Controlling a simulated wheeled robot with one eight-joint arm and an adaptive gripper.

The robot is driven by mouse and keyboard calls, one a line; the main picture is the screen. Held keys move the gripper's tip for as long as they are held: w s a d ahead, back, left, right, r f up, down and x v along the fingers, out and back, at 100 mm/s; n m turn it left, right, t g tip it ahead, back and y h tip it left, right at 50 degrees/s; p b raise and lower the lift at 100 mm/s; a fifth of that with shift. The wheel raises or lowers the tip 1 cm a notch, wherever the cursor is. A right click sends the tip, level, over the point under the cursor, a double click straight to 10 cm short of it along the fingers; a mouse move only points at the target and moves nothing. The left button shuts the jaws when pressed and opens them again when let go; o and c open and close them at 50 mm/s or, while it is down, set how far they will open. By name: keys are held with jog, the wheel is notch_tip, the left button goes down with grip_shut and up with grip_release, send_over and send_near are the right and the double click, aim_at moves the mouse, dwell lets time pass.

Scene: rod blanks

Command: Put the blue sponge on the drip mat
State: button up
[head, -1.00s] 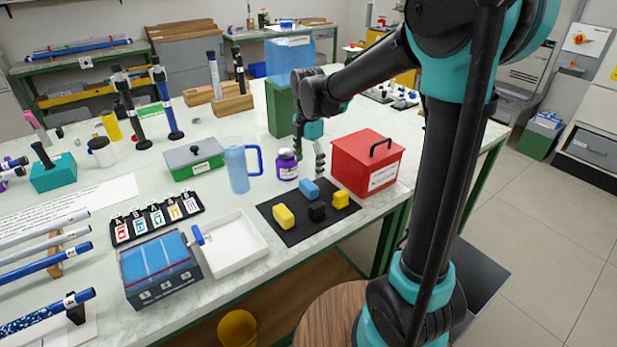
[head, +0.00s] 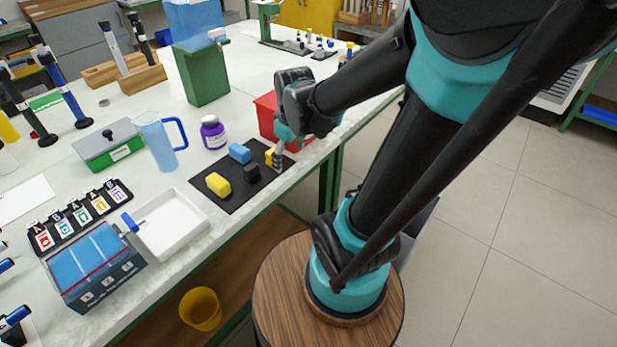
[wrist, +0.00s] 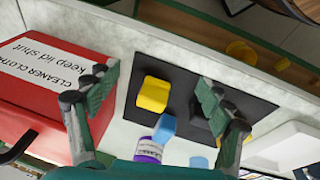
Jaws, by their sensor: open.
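The blue sponge (head: 239,153) lies at the far edge of a flat black mat (head: 229,203), partly over that edge as far as I can tell. My gripper (head: 279,150) is open and empty above the mat's right end, by the red box. In the wrist view its fingers (wrist: 158,88) stand wide apart, with the yellow sponge in view between them. The blue sponge is left of the gripper in the head view.
A black block (head: 252,173) and another yellow sponge (head: 218,184) lie on the mat. A red box (head: 268,112) labelled cleaner cloths stands close to my gripper. A purple-labelled jar (head: 213,132), a blue jug (head: 158,142) and a white tray (head: 172,224) stand nearby.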

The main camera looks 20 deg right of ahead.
jog(key=s+d+f+m+t, duration=0.1)
jog(key=s+d+f+m, duration=0.3)
jog(key=s+m, duration=0.2)
jog(key=shift+s+f+m, duration=0.35)
jog(key=shift+s+m, duration=0.05)
jog(key=shift+m, duration=0.6)
jog(key=shift+c, duration=0.6)
